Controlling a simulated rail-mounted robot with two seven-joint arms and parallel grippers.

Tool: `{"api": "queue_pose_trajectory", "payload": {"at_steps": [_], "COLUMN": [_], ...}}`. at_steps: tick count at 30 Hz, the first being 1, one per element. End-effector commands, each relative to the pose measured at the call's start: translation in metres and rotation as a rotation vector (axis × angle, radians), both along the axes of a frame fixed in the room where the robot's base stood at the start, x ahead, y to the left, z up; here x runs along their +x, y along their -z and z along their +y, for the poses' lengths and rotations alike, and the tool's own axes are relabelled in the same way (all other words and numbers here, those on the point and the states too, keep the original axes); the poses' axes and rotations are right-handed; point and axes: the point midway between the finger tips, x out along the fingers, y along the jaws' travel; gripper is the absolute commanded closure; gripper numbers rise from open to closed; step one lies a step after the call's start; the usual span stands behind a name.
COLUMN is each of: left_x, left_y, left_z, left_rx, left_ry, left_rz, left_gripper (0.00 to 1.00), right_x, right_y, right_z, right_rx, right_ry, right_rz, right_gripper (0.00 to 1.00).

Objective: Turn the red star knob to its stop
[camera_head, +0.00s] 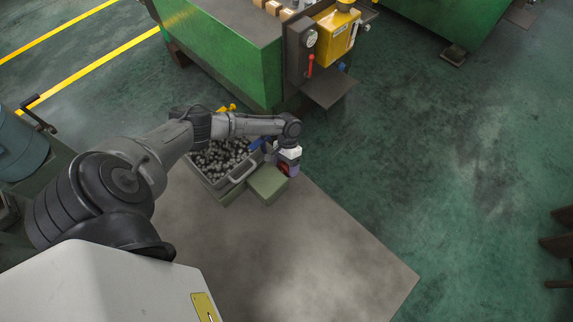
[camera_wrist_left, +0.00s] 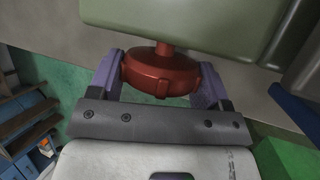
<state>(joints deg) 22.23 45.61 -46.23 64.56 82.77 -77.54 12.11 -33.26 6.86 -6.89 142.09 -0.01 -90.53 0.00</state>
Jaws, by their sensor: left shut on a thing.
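The red star knob (camera_wrist_left: 160,74) shows in the left wrist view, on a short red stem below a pale green box. My left gripper (camera_wrist_left: 160,80) has its two purple-grey fingers on either side of the knob and is shut on it. In the head view my left gripper (camera_head: 284,168) is small, at the right side of the green box (camera_head: 268,184), and mostly hides the knob. My right gripper is not in view.
A grey bin (camera_head: 243,179) full of small metal parts stands beside the box. A green machine (camera_head: 225,58) with a yellow unit (camera_head: 335,32) stands behind.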

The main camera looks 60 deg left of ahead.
Motion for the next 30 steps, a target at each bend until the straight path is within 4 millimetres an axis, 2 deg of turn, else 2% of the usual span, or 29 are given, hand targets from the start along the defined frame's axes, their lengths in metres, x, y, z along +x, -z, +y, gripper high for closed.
{"api": "queue_pose_trajectory", "payload": {"at_steps": [12,28,29,30], "left_x": [0.0,0.0,0.0,0.0], "left_y": [0.001,0.0,0.0,0.0], "left_z": [0.001,0.001,0.001,0.001], "left_rx": [-0.164,-0.184,-0.184,-0.184], "left_ry": [-0.002,-0.001,-0.001,-0.001], "left_rz": [-0.041,-0.046,-0.046,-0.046], "left_gripper": [0.52,0.52,0.26,0.22], "right_x": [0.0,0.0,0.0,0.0], "right_y": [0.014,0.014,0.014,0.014], "right_z": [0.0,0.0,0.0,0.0], "right_rx": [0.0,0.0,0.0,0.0], "right_ry": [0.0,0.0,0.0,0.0], "right_rz": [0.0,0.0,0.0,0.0], "right_gripper": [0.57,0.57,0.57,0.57]}}
